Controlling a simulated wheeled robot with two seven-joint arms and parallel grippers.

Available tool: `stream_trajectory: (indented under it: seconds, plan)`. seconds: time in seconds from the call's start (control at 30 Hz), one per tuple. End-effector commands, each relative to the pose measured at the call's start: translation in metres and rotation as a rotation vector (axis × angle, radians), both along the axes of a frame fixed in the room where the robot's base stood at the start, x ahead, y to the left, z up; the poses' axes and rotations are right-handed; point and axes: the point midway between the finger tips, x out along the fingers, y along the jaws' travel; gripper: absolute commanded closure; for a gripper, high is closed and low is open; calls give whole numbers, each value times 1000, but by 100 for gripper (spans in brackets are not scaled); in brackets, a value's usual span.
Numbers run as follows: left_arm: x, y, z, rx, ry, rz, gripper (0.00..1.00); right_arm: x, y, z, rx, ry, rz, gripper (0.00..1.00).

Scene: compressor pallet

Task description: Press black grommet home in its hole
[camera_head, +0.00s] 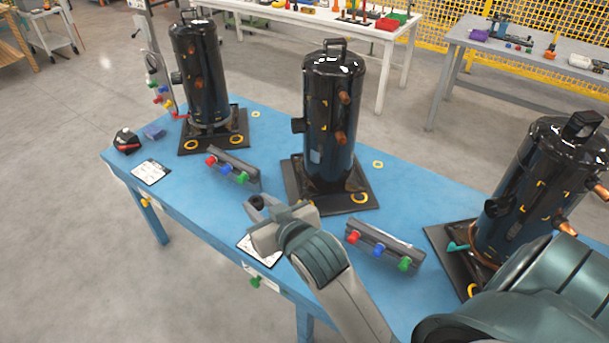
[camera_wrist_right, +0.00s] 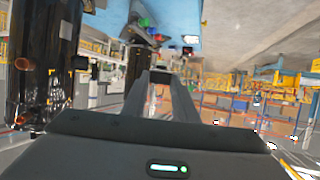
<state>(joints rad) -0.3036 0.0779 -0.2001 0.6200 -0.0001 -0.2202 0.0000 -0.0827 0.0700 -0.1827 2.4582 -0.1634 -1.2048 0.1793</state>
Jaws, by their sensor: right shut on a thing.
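My right gripper (camera_head: 258,207) is over the blue table, in front of the middle compressor (camera_head: 330,115). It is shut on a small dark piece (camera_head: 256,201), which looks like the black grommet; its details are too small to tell. In the right wrist view the fingers (camera_wrist_right: 160,80) reach away from the camera, and the piece between them is not clear. The middle compressor's black base plate (camera_head: 300,195) lies behind and to the right of the gripper, apart from it. A yellow ring (camera_head: 360,198) sits at its front right corner. Which hole takes the black grommet cannot be told.
Other black compressors stand at the left (camera_head: 197,75) and right (camera_head: 535,190). Racks with coloured knobs lie at the left (camera_head: 233,168) and right (camera_head: 385,244) of the gripper. A white card (camera_head: 151,172) lies near the blue table's (camera_head: 285,135) front edge. Blue surface is clear between racks and plates.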

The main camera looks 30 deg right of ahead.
Motion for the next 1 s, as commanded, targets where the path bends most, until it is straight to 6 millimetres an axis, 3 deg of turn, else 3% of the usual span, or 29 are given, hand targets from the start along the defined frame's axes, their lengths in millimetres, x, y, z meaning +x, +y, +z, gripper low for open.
stream_trajectory:
  seconds: [0.03, 0.1, 0.37, 0.57, 0.7, 0.9, 1.0]
  plan:
    - [-1, -1, 0, -1, 1, 0, 64, 0, 0, 0, 0, 0, 0, 95]
    - [-1, -1, 0, -1, 1, 0, 55, 1, 0, 0, 0, 0, -1, 95]
    - [1, -1, 7, 0, -1, 0, 55, 25, -22, -9, -5, -3, -56, 95]
    - [3, 1, 20, 0, -3, -1, 55, 69, -72, -33, -13, -7, -165, 95]
    - [3, 2, 30, 1, -3, -1, 55, 99, -119, -59, -16, -8, -255, 95]
    - [4, 2, 42, 2, -4, -1, 55, 124, -176, -98, -8, -5, -358, 95]
    - [4, 2, 45, 2, -4, -1, 55, 129, -194, -114, -3, -3, -389, 95]
